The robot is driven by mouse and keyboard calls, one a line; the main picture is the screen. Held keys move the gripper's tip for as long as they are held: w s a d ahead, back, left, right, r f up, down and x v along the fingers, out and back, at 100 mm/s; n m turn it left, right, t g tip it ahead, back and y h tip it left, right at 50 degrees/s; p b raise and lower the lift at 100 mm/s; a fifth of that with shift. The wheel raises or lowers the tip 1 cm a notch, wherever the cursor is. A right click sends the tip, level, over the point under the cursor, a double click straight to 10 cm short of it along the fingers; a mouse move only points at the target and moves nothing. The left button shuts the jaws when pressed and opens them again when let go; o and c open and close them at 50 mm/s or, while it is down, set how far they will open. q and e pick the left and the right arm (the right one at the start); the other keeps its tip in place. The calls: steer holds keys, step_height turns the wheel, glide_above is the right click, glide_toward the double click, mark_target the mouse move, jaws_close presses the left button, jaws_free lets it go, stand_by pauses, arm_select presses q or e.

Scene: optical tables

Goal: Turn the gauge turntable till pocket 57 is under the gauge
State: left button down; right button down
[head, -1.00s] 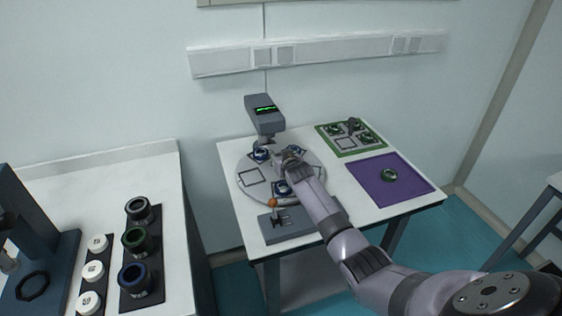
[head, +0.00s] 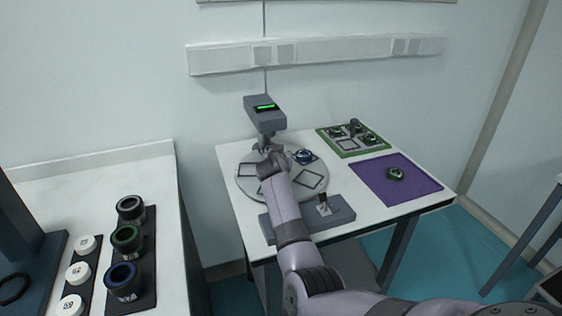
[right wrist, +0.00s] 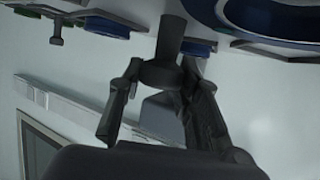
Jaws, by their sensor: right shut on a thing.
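The gauge turntable (head: 293,192) is a round grey disc on the white table. The gauge (head: 264,112), a grey head with a green-lit display, stands over its back edge. A blue ring part (head: 304,157) sits in a pocket at the back right; outlined square pockets show at left (head: 247,169) and right (head: 310,181). Pocket numbers are unreadable. My right gripper (head: 268,149) is at the back of the disc, just below the gauge. In the right wrist view its fingers are shut on a dark round knob (right wrist: 160,73). My arm hides the disc's middle and front. My left gripper is out of view.
A grey block (head: 333,212) with a dark fitting stands at the table's front. A green-edged tray (head: 347,149) and a purple mat (head: 415,183) with a green ring part (head: 396,174) lie right. Dark rings and white discs stand on the left table.

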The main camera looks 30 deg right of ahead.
steer(key=shift+h, duration=0.3)
steer(key=c, duration=1.2)
jaws_free()
step_height(320, 180, up, 10)
steer(key=shift+r, duration=0.1)
